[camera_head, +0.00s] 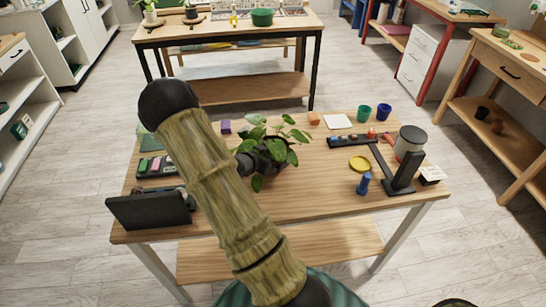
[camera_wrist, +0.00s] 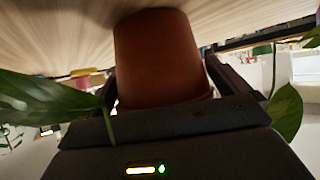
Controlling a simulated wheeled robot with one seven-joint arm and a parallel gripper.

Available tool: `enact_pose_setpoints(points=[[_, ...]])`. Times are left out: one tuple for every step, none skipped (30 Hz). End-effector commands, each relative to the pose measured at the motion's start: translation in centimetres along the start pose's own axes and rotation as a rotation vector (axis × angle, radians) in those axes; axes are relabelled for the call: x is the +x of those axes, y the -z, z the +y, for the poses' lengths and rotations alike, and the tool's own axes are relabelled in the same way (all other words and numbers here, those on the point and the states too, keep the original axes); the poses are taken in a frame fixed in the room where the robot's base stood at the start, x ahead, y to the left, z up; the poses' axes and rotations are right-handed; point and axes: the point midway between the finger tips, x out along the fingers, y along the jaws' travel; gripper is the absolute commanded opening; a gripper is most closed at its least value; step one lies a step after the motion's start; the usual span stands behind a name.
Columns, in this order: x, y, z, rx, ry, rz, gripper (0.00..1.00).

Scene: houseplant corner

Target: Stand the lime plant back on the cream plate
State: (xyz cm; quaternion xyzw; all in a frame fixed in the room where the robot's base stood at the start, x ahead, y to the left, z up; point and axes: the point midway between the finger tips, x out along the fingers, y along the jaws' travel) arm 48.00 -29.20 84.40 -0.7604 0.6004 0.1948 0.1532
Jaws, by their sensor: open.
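The leafy green plant (camera_head: 272,140) is near the middle of the wooden table, its pot hidden behind my arm and gripper in the head view. The wrist view, upside down, shows its terracotta pot (camera_wrist: 160,45) upright, its narrow base at the tabletop. I cannot tell if it touches. My gripper (camera_wrist: 166,88) is open, with one dark finger on each side of the pot. In the head view my gripper (camera_head: 262,160) is a dark shape among the leaves. A pale, flat square (camera_head: 338,121) lies at the back right; I cannot tell if it is the cream plate.
A yellow round dish (camera_head: 360,163), a blue peg-shaped object (camera_head: 364,184) and a dark stand (camera_head: 400,176) are on the right. Green (camera_head: 363,114) and blue (camera_head: 384,112) cups stand at the back. A black tilted screen (camera_head: 150,209) is at the front left. The front middle is clear.

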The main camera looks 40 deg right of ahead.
Motion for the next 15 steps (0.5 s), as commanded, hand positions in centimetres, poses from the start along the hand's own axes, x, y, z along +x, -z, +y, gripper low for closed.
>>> enact_pose_setpoints(points=[[0.0,0.0,-0.03,0.0,0.001,0.0,1.0],[-0.02,0.0,-0.03,0.0,0.001,0.0,1.0],[-0.03,0.0,-0.03,0.0,0.001,0.0,1.0],[-0.03,0.0,-0.03,0.0,0.001,0.0,1.0],[-0.03,0.0,-0.03,0.0,0.001,0.0,1.0],[-0.04,0.01,-0.03,0.0,0.001,0.0,1.0],[-0.04,0.01,-0.03,0.0,0.001,0.0,1.0],[-0.04,0.01,-0.03,0.0,0.001,0.0,1.0],[-0.04,0.01,-0.03,0.0,0.001,0.0,1.0],[-0.05,0.02,-0.03,0.0,0.001,0.0,1.0],[-0.05,0.02,-0.03,0.0,0.001,0.0,1.0],[-0.05,0.02,-0.03,0.0,0.001,0.0,1.0],[-0.05,0.02,-0.03,0.0,0.001,0.0,1.0],[-0.05,0.02,-0.03,0.0,0.001,0.0,1.0],[-0.05,0.02,-0.03,0.0,0.001,0.0,0.92]])
